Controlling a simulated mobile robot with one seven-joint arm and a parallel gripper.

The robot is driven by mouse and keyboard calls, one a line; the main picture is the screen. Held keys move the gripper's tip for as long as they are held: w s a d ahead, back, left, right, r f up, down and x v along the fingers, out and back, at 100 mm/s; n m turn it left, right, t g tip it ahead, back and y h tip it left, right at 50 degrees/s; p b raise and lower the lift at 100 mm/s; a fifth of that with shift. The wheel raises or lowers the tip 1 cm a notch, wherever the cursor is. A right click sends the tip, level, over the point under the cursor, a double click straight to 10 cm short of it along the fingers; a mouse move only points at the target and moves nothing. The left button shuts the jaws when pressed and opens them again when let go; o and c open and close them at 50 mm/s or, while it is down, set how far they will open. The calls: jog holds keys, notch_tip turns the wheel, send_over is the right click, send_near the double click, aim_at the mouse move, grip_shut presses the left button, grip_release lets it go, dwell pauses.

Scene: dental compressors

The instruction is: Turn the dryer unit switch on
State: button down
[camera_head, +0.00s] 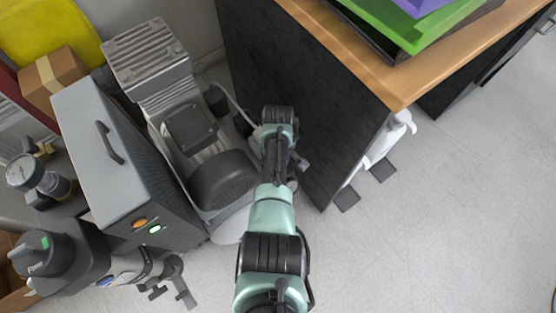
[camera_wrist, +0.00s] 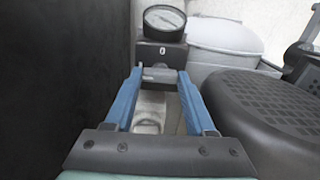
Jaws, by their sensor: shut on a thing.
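In the wrist view my gripper (camera_wrist: 160,76) has its two blue fingers on either side of a grey, bar-like switch piece (camera_wrist: 161,72), and is shut on it. The piece sits on the front of a small black box (camera_wrist: 150,54) marked "0", with a round gauge (camera_wrist: 164,20) on top. I cannot tell from the views which way the switch is set. In the head view my arm hides the gripper, the switch and most of the box, beside the grey compressor unit. No label shows which machine is the dryer unit.
A black-sided cabinet (camera_head: 300,95) with a wooden top stands close to the right of my arm. A compressor (camera_head: 190,125) and a grey box (camera_head: 110,150) with lit orange and green buttons stand left. A black power knob (camera_head: 40,252) is lower left. Floor (camera_head: 440,215) is clear on the right.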

jog(key=shift+c, duration=1.2)
grip_release()
notch_tip(320, 180, up, 13)
jog(key=p, duration=0.6)
